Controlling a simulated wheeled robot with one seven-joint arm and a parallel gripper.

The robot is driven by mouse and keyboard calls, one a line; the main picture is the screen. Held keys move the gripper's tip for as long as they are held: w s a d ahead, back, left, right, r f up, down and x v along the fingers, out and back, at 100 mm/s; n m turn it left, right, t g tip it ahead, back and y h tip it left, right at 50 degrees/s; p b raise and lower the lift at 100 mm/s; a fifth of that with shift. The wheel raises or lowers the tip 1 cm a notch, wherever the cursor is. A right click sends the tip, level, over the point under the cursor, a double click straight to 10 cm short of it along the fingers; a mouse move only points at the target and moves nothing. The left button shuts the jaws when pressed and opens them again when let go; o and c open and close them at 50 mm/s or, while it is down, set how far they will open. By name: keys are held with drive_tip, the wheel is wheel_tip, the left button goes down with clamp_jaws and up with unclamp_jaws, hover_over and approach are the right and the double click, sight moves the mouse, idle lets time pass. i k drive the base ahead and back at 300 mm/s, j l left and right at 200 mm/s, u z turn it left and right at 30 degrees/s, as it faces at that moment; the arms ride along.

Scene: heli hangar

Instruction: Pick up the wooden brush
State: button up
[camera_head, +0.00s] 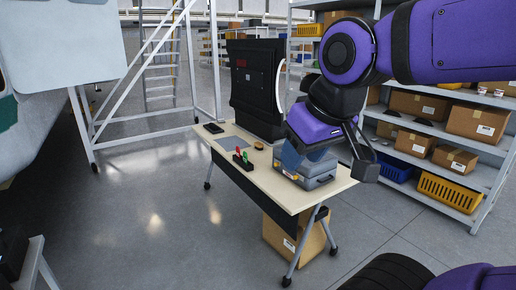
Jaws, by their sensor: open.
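A small tan-brown object (259,146) lies on the table top left of the grey case, and it may be the wooden brush. It is too small in the picture to be sure. My gripper (330,164) hangs from the purple arm over the right end of the table, close to the grey case. A dark finger shows at its right side. The jaws are open, and the space between them is partly hidden by the wrist. The gripper is right of the tan-brown object and apart from it.
The table (240,172) holds a grey case (318,176), red and green-handled tools (242,158), a flat grey mat (232,143) and a tall black case (255,88). A cardboard box (284,238) stands beneath.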

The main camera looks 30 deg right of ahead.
sight(259, 146)
drive_tip(key=i, duration=1.95)
drive_tip(key=i+z, duration=0.15)
drive_tip(key=i, duration=0.45)
drive_tip(key=i+j+z, duration=0.2)
drive_tip(key=i, duration=0.35)
drive_tip(key=i+j+z, duration=0.15)
drive_tip(key=i, duration=0.4)
drive_tip(key=i+j+z, duration=0.15)
drive_tip(key=i+z, duration=0.15)
drive_tip(key=z, duration=0.15)
drive_tip(key=i+j+z, duration=0.25)
drive_tip(key=z, duration=0.25)
drive_tip(key=i+j+z, duration=0.3)
drive_tip(key=z, duration=0.15)
drive_tip(key=i+j+z, duration=0.15)
drive_tip(key=j+z, duration=0.3)
drive_tip(key=i+j+z, duration=0.15)
drive_tip(key=j+z, duration=0.15)
drive_tip(key=j, duration=0.15)
drive_tip(key=j+z, duration=0.35)
drive_tip(key=i+j, duration=0.05)
drive_tip(key=j, duration=0.05)
